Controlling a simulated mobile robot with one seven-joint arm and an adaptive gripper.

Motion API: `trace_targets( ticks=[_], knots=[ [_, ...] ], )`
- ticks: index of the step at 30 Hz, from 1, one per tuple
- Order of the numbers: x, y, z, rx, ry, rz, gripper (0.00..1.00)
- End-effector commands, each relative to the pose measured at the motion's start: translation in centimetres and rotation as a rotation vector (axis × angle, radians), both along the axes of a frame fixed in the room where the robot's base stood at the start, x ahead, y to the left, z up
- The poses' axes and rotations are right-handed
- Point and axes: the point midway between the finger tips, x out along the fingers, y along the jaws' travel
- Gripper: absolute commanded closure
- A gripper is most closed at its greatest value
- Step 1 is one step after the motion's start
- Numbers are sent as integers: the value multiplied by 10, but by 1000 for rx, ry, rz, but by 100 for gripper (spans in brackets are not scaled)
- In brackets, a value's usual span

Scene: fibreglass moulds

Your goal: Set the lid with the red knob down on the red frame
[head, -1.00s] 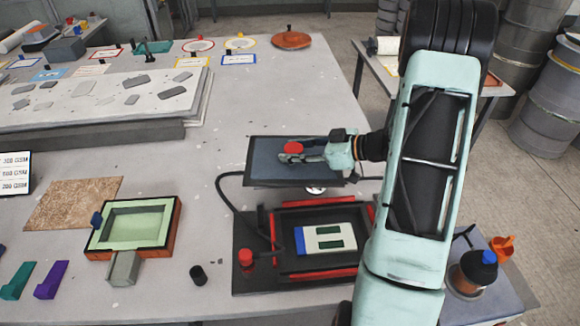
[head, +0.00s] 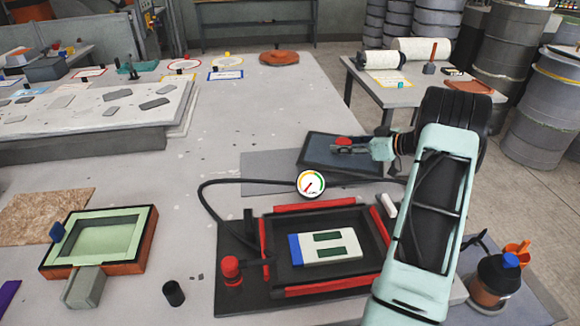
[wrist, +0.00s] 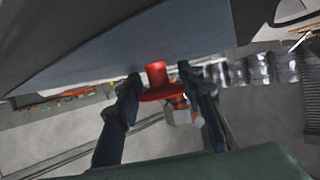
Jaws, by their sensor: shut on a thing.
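The lid (head: 330,160) is a dark blue-grey rectangular plate with a red knob (head: 343,141). My gripper (head: 350,149) is shut on this knob. In the wrist view the red knob (wrist: 156,77) sits between my two fingers (wrist: 163,100), against the lid's grey face (wrist: 110,45). The lid is in the air behind the red frame and a little to its right, slightly turned. The red frame (head: 325,289) lies on a dark base, open at the top, around a black recess. A white block with green slots and a blue end lies inside it.
A round gauge (head: 310,183) stands behind the frame, with a black hose (head: 200,205) looping left. A red button (head: 231,268) and black cup (head: 174,293) are left of the frame. A grey sheet (head: 265,172) lies behind. A bottle (head: 497,275) stands at right.

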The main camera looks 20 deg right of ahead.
Motion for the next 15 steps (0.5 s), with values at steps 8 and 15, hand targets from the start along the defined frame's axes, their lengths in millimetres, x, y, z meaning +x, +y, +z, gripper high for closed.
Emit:
trace_targets(
  ticks=[8, 15],
  knots=[
    [15, 76, 2, 2, -2, 5, 100],
    [25, 126, 2, 1, -2, 3, 100]
  ],
)
